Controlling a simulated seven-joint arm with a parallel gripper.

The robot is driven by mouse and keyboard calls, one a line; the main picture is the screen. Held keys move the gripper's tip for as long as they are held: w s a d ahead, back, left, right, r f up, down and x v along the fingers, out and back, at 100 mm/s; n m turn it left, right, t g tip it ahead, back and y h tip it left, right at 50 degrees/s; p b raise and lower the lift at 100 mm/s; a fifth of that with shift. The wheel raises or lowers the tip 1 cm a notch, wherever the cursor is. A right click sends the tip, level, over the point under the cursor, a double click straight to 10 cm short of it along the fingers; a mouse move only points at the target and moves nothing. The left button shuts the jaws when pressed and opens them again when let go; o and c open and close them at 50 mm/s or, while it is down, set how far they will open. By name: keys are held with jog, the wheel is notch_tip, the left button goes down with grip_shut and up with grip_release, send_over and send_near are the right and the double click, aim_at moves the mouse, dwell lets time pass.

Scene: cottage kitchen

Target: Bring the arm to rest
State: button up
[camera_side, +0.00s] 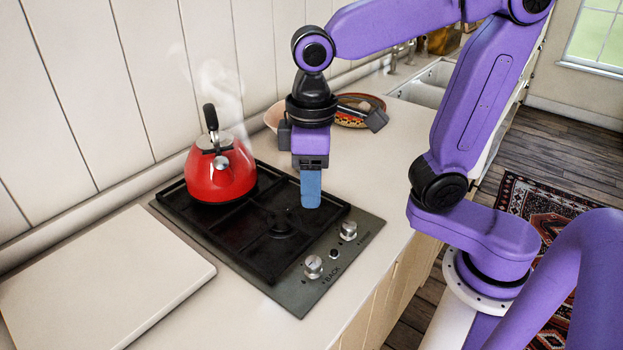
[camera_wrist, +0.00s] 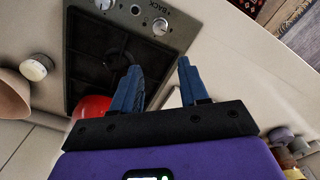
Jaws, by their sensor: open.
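My gripper (camera_side: 310,190) hangs from my purple arm above the right side of the black cooktop, its blue fingers pointing down. In the wrist view my gripper (camera_wrist: 158,85) shows two blue fingers spread apart with nothing between them. The red kettle (camera_side: 220,170) stands upright on the back left of the cooktop, apart from my gripper, with steam rising beside it. A red part of the kettle (camera_wrist: 91,106) shows in the wrist view, partly hidden by my gripper.
The cooktop (camera_side: 358,222) has two silver knobs at its front right. A pale board (camera_side: 105,280) lies left of it. A patterned plate (camera_side: 352,122) and a bowl stand behind my gripper. A sink (camera_side: 425,85) lies farther back. The counter right of the cooktop is clear.

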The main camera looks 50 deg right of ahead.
jog(key=s+d+f+n, duration=0.5)
jog(key=s+d, duration=0.4)
jog(key=s, duration=0.3)
jog(key=shift+d+f, duration=0.4)
jog(key=shift+f, duration=0.45)
dwell(1.2)
